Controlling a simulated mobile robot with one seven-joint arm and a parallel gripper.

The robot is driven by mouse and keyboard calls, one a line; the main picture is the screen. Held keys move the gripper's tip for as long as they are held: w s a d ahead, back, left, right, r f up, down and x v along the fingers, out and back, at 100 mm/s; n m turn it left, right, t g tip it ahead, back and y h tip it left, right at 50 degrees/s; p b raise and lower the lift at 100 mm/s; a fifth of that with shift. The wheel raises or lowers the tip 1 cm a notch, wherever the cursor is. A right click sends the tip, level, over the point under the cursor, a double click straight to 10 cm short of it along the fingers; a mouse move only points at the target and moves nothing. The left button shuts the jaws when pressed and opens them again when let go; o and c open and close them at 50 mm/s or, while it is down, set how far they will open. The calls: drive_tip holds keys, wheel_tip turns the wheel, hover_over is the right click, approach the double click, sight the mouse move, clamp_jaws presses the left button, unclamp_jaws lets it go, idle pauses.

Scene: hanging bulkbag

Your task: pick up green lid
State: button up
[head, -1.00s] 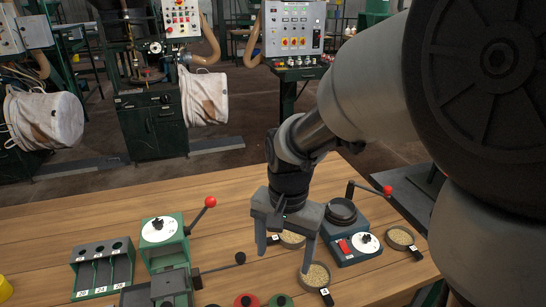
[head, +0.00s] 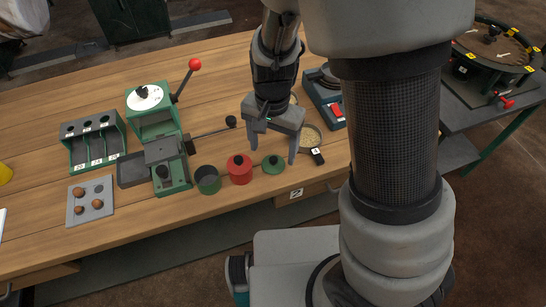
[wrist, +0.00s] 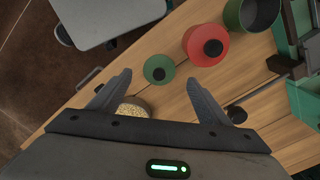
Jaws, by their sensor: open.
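The green lid (head: 273,164) is a small round disc with a black knob, lying on the wooden table near its front edge. It also shows in the wrist view (wrist: 159,68), beyond and between my fingertips. My gripper (head: 272,150) is open and empty, pointing down above the table close to the lid. In the wrist view its two fingers (wrist: 158,80) are spread wide with the lid apart from both.
A red lidded pot (head: 240,170) and an open green pot (head: 208,180) stand left of the lid. A pan of grain (head: 309,138) is to the right, partly behind a finger. A green lever machine (head: 160,150) stands further left. The table's front edge (head: 235,203) is close.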

sight(273, 159)
wheel_tip(273, 159, down, 5)
drive_tip(key=shift+d+r+b, duration=0.1)
drive_tip(key=shift+b, duration=0.65)
drive_tip(key=c, duration=1.1)
